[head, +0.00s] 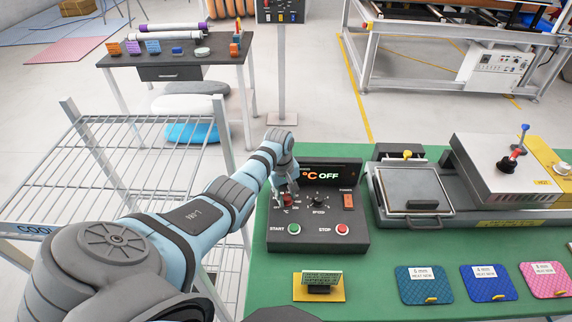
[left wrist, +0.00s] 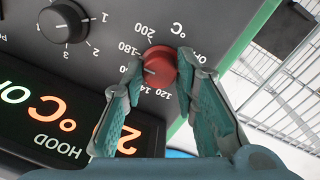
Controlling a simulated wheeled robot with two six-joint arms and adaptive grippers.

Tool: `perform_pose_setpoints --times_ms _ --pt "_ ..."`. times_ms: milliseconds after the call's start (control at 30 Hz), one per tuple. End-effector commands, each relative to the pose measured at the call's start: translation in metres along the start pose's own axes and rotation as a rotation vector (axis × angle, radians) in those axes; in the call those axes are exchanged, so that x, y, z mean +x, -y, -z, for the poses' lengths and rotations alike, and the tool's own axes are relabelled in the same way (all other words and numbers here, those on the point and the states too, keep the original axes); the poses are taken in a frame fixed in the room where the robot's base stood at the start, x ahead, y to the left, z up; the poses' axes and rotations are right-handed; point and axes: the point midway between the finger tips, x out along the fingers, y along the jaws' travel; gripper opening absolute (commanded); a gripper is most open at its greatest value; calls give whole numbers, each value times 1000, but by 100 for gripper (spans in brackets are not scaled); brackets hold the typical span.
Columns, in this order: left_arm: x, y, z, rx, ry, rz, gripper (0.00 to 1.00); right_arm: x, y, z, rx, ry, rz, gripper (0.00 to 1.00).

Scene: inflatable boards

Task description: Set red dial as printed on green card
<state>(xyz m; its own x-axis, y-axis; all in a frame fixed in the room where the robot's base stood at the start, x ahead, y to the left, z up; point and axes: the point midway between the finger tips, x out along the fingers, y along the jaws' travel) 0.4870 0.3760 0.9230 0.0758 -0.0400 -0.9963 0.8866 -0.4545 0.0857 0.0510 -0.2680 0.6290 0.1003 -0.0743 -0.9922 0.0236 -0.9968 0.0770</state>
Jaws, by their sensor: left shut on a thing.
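The red dial (left wrist: 161,64) sits on the dark control box (head: 318,238), beside a printed temperature scale marked °C. My left gripper (head: 287,190) reaches down over the box's left side. In the left wrist view, its two teal fingers (left wrist: 160,70) close on opposite sides of the red dial. A finger hides part of the scale, so I cannot tell the exact setting. The green card (head: 322,277) stands on a small yellow base in front of the box; its print is too small to read. My right gripper is not in view.
The box display (head: 328,175) shows "°C OFF", its left part hidden by my arm. A black speed knob (head: 319,202) and green START (head: 293,229) and red STOP (head: 342,229) buttons are close by. A press (head: 500,170) and coloured pads (head: 424,284) lie to the right.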

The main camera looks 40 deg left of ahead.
Motion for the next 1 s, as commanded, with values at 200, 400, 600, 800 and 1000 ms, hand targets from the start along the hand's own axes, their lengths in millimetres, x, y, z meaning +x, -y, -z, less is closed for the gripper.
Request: perform_pose_setpoints --times_ms 200,400,600,800,1000 --pt "-1 -1 1 41 2 -4 0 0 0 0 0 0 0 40" --pt "-1 -1 1 47 2 -3 0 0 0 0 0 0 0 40" --pt "-1 -1 1 46 2 -3 0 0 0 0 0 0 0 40" --pt "0 0 1 45 3 -2 47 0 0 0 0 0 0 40" --pt "0 0 0 45 3 -1 47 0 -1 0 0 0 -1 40"
